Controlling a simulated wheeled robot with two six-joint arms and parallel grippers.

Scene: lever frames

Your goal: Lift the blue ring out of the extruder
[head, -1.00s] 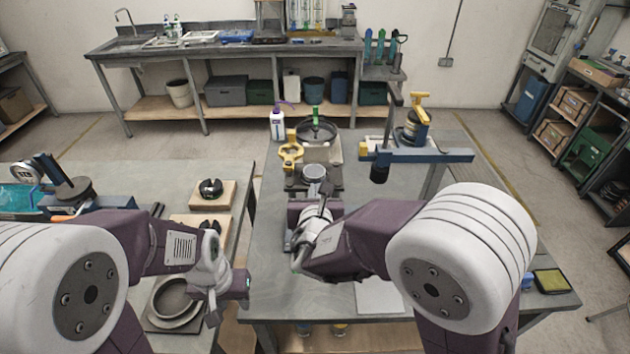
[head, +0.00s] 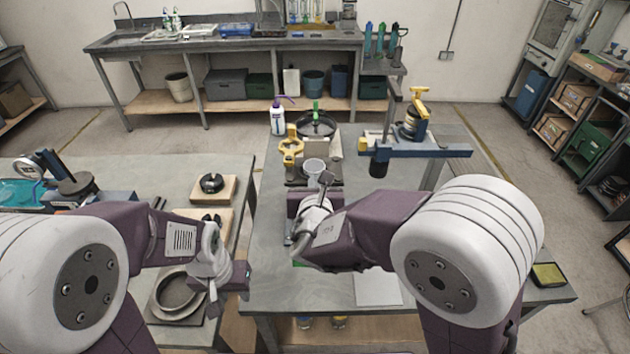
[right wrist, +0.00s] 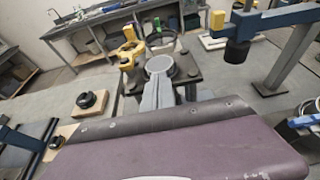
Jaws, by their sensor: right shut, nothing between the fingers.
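A grey cup-like cylinder (head: 314,168) stands on a dark base at the middle of the right bench, likely part of the extruder. It also shows in the right wrist view (right wrist: 160,65). I cannot make out a blue ring; anything inside the cylinder is hidden. My right gripper (head: 326,180) is shut and empty, with its fingertips close in front of the cylinder; I cannot tell whether they touch it. Its fingers also show in the right wrist view (right wrist: 158,88). My left gripper (head: 230,290) hangs by the left bench's right edge, apart from the cylinder; its jaws are unclear.
A yellow clamp-like part (head: 291,147) and a dark round pan with a green handle (head: 316,123) stand behind the cylinder. A blue beam with a hanging black cylinder (head: 420,151) reaches in from the right. A white bottle (head: 277,118) stands behind left.

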